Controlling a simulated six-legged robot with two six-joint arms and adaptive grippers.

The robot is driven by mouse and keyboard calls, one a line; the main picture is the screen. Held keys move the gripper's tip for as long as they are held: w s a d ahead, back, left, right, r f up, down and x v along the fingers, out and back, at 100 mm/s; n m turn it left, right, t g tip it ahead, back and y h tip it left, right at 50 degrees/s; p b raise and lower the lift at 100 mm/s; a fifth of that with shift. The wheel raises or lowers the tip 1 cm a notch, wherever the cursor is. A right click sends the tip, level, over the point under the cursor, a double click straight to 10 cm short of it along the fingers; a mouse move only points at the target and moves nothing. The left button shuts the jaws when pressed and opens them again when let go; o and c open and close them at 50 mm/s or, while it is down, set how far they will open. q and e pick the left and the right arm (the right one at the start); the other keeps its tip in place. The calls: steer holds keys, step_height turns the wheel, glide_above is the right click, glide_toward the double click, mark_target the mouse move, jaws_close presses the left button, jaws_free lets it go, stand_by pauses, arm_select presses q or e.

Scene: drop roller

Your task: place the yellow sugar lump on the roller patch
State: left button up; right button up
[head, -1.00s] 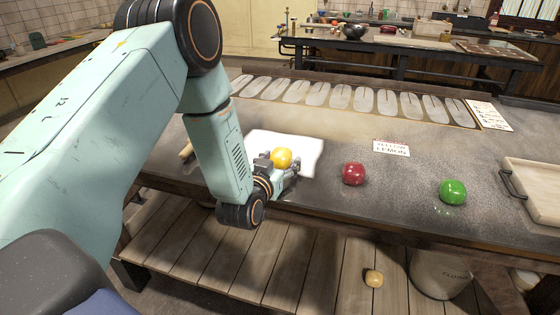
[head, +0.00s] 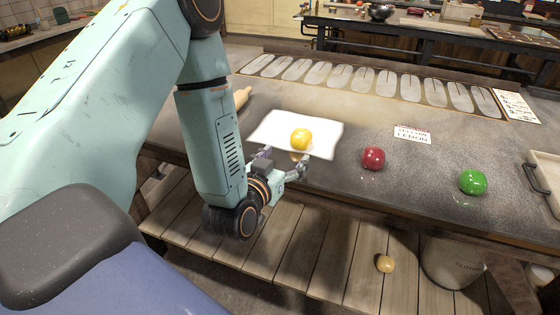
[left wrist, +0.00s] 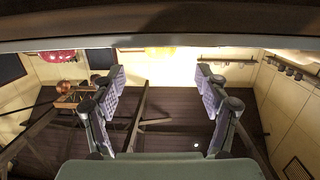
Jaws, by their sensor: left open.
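The yellow sugar lump (head: 301,139) is round and glossy and rests on a white sheet (head: 268,133) on the dark counter. The sheet lies near the counter's front edge; I cannot tell whether it is the roller patch. My left gripper (head: 284,166) is open and empty, just in front of the lump and apart from it. In the left wrist view its two fingers (left wrist: 160,88) stand wide apart with nothing between them. My right gripper is not in view.
A red lump (head: 373,158) and a green lump (head: 473,182) sit to the right. A small sign (head: 412,134) stands behind them. A rolling pin (head: 243,97) lies behind the left arm. A tan round thing (head: 385,263) lies on the slatted shelf below.

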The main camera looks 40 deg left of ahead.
arm_select(q)
steer(key=s+d+f+g+h, duration=0.1)
steer(key=s+d+f+g, duration=0.15)
steer(key=s+f, duration=0.2)
steer(key=s+d+f+m+g+h, duration=0.1)
steer(key=s+d+f+g, duration=0.1)
steer(key=s+f+g, duration=0.3)
steer(key=s+d+f+g+h, duration=0.1)
steer(key=s+d+f, duration=0.1)
steer(key=s+f, duration=0.35)
steer(key=s+d+f+g, duration=0.1)
steer(key=s+f+g, duration=0.3)
steer(key=s, duration=0.4)
steer(key=s+d+f+g, duration=0.1)
steer(key=s+f+g, duration=0.2)
steer(key=s, duration=0.5)
steer(key=shift+s+d+f+m+g, duration=0.2)
steer(key=shift+f+m+g, duration=0.15)
steer(key=shift+f, duration=0.3)
steer(key=shift+s, duration=0.15)
